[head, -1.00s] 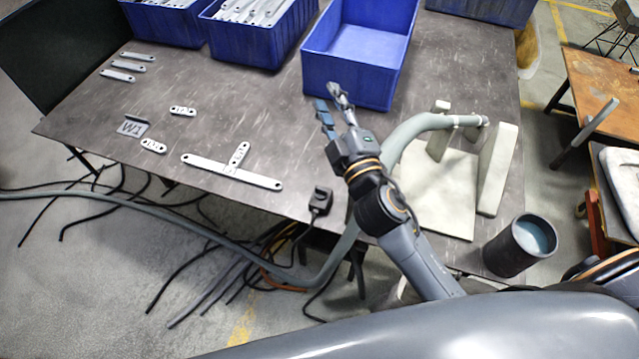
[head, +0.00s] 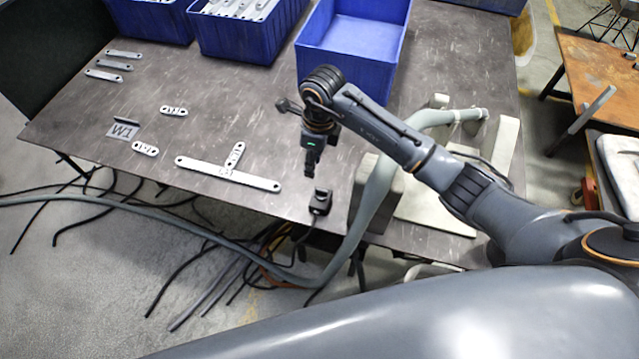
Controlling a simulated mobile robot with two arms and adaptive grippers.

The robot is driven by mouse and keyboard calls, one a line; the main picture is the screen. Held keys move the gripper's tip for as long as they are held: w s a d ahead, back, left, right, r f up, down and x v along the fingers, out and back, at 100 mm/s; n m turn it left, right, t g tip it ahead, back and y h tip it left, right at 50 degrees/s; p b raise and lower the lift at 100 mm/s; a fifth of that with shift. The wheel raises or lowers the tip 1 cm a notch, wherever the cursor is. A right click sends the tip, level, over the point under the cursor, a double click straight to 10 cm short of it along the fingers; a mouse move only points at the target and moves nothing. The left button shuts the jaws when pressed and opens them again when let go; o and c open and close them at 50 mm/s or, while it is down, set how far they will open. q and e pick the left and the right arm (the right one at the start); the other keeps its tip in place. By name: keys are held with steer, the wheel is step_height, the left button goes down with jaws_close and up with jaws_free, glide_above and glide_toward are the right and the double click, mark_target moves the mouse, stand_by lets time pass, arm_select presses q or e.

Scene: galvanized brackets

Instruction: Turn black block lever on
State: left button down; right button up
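The black block (head: 321,202) with its small lever sits at the front edge of the table, with a cable hanging from it. The lever is too small to tell its position. My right gripper (head: 309,176) points down just above and slightly left of the block, its fingers close to the block's top. The fingers appear close together, but their gap cannot be made out, and contact with the block cannot be told. My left gripper is not in view.
An empty blue bin (head: 352,45) stands behind my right arm. Flat metal brackets (head: 228,173) lie to the left on the dark table (head: 230,110). Cables hang below the front edge.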

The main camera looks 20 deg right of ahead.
mark_target(321, 190)
steer(key=shift+h, duration=0.5)
steer(key=f, duration=0.4)
steer(key=d+f+p, duration=0.1)
steer(key=f, duration=0.3)
steer(key=d+f+p, duration=0.1)
steer(key=f, duration=0.3)
steer(key=shift+f, duration=0.8)
jaws_close()
